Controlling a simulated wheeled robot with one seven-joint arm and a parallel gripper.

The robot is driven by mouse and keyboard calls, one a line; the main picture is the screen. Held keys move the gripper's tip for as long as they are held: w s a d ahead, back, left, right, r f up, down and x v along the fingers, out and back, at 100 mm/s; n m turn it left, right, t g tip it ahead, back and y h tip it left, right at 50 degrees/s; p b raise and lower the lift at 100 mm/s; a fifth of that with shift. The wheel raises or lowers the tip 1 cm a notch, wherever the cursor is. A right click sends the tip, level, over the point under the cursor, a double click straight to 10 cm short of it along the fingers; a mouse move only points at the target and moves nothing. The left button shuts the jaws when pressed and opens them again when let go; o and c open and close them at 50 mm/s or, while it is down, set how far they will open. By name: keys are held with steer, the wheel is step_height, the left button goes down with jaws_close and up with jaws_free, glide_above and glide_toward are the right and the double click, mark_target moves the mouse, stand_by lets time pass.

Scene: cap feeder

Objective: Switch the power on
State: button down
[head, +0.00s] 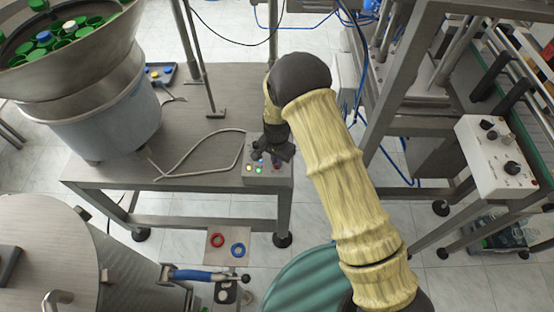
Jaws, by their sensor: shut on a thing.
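A small grey control box (284,178) sits at the front right corner of the metal table. On its top I see lit yellow-green buttons (260,170), a blue button and a small red part. My gripper (273,155) points down at the back of this box, at its top face. Its fingers are small and dark here and are shut on a control on the box, which they and my wrist hide. I cannot see that control's position.
A feeder bowl (100,52) with green and blue caps stands on the metal table (190,172) at left. A white control box (497,160) with black knobs is on the right frame. A round steel table (45,250) is at front left.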

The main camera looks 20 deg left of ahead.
steer(key=c, duration=1.5)
jaws_free()
step_height(320, 180, up, 18)
steer(key=shift+f+b, duration=0.25)
steer(key=shift+b, duration=0.9)
steer(key=s+d+r+n+t, duration=0.1)
steer(key=s+d+r, duration=0.2)
steer(key=d, duration=0.8)
steer(key=s+d+r+n+t, duration=0.1)
steer(key=s+d+r, duration=0.2)
steer(key=d, duration=0.9)
steer(key=shift+n+t, duration=0.3)
steer(key=shift+n, duration=0.4)
steer(key=s+d, duration=0.6)
steer(key=s, duration=0.1)
steer(key=shift+s+d, duration=0.2)
steer(key=shift+d, duration=0.15)
steer(key=shift+r, duration=0.1)
